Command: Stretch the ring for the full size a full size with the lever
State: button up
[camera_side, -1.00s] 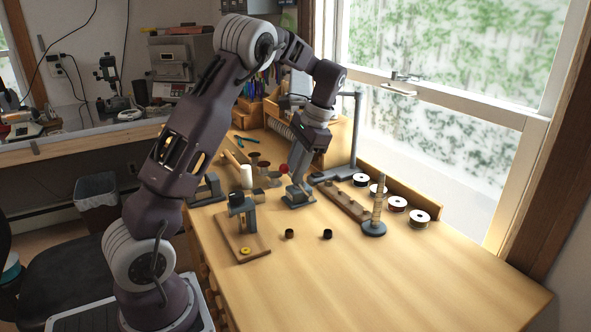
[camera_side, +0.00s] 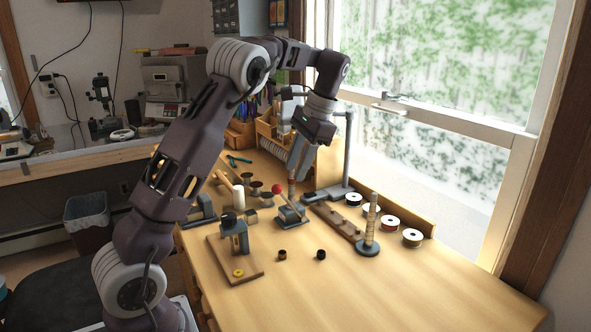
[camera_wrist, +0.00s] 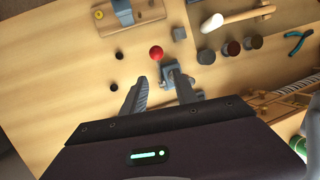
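A grey stretcher (camera_side: 290,214) stands on the bench with a tan upright post (camera_side: 292,189) and a lever ending in a red knob (camera_side: 277,189). In the wrist view the red knob (camera_wrist: 156,52) lies just beyond my fingers, left of the stretcher (camera_wrist: 175,76). My gripper (camera_side: 299,176) is above the stretcher, fingers pointing down. In the wrist view my gripper (camera_wrist: 160,83) is open, with a clear gap and nothing held. It appears apart from the knob. I cannot make out a ring on the post.
A wooden board (camera_side: 250,265) with a small press and yellow disc stands front left. Two dark cups (camera_side: 282,255) (camera_side: 321,255) sit in front. A ring mandrel (camera_side: 371,222) and several spools (camera_side: 411,237) stand right. A mallet (camera_wrist: 236,17) lies behind.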

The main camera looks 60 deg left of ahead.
aim_at(282, 194)
jog(key=shift+o, duration=0.2)
jog(key=s+f+t, duration=0.1)
jog(key=s+a+f+m+t, duration=0.1)
jog(key=s+f, duration=0.1)
jog(key=shift+s+t+h, duration=0.25)
jog(key=shift+t+h, duration=0.15)
jog(key=shift+s+f, duration=0.15)
jog(key=shift+f, duration=0.05)
jog(key=f, duration=0.7)
jog(key=shift+a, duration=0.4)
grip_shut()
